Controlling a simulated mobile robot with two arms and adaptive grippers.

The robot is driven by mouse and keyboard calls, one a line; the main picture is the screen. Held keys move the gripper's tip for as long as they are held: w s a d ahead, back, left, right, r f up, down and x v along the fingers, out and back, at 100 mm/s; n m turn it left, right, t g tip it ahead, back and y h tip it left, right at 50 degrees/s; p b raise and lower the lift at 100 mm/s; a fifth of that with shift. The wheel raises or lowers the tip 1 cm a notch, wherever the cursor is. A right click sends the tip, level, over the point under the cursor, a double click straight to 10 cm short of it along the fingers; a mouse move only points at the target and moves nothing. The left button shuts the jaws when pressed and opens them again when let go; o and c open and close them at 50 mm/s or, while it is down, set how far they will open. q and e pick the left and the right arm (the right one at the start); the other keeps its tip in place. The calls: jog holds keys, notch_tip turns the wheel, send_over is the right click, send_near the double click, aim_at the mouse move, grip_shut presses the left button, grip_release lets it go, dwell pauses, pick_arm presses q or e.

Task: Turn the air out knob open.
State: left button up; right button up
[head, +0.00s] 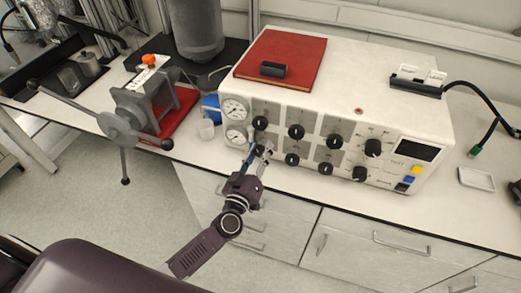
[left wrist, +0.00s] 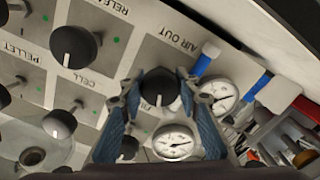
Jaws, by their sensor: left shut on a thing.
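The air out knob (left wrist: 160,87) is a round black knob beside the AIR OUT label in the left wrist view. My left gripper (head: 265,149) reaches up to the lower left of the control panel (head: 313,146) in the head view and covers that knob there. In the left wrist view the blue-grey fingers of my left gripper (left wrist: 160,92) are on both sides of the knob, shut on it. My right gripper is not in view.
Two round gauges sit left of the knobs, an upper gauge (head: 235,108) and a lower gauge (head: 237,136). Several other black knobs are close by, such as one in the lower row (head: 292,159).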

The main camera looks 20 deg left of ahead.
pick_arm(q)
jog(key=n, duration=0.4)
jog(key=shift+n, duration=0.3)
jog(key=n+b, duration=0.1)
jog(key=n, duration=0.4)
jog(key=shift+b, duration=0.4)
jog(key=n+b, duration=0.1)
jog(key=n, duration=0.4)
jog(key=shift+n, duration=0.4)
jog(key=shift+n+b, duration=0.55)
jog(key=shift+n, duration=1.45)
jog(key=o, duration=1.2)
jog(key=shift+s, duration=0.1)
jog(key=s, duration=1.2)
jog(key=shift+a, duration=0.2)
